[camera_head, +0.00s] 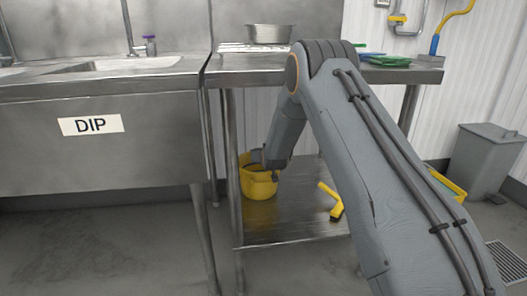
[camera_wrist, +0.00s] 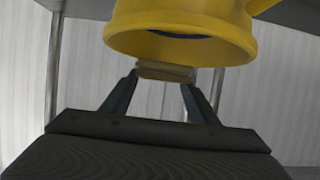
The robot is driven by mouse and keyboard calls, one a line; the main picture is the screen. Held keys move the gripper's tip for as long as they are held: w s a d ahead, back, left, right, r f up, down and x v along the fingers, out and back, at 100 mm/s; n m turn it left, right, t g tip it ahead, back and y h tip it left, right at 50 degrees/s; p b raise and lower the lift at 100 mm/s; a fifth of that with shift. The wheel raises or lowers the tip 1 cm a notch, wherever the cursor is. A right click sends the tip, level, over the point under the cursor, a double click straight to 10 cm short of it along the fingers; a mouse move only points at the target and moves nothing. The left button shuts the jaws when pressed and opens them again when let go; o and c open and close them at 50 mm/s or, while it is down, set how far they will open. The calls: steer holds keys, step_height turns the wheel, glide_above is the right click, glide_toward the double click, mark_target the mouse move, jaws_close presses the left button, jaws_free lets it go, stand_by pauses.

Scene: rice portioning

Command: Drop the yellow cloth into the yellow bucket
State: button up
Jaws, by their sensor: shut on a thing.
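The yellow bucket (camera_head: 259,188) stands on the lower shelf of the steel table, towards its left side. In the wrist view the bucket (camera_wrist: 180,20) fills the top, its rim and a strip of dark opening facing my gripper. My gripper (camera_wrist: 163,82) is shut on the yellow cloth (camera_wrist: 165,72), a small folded dull-yellow piece between its fingertips. The cloth overlaps the bucket's rim in this view; I cannot tell whether they touch. In the head view my gripper (camera_head: 262,163) is at the bucket's upper right, partly hidden by my arm, and the cloth cannot be made out.
A yellow-handled brush (camera_head: 331,201) lies on the lower shelf (camera_head: 283,226) right of the bucket. The tabletop above holds a metal bowl (camera_head: 269,34) and green items (camera_head: 388,61). A table leg (camera_head: 233,160) stands just left of the bucket. A grey bin (camera_head: 484,163) stands at right.

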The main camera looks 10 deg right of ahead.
step_height(320, 180, down, 2)
steer(key=shift+f+b, duration=0.1)
steer(key=shift+b, duration=0.35)
steer(key=o, duration=1.2)
steer(key=shift+p+v, duration=1.4)
steer(key=shift+v, duration=2.55)
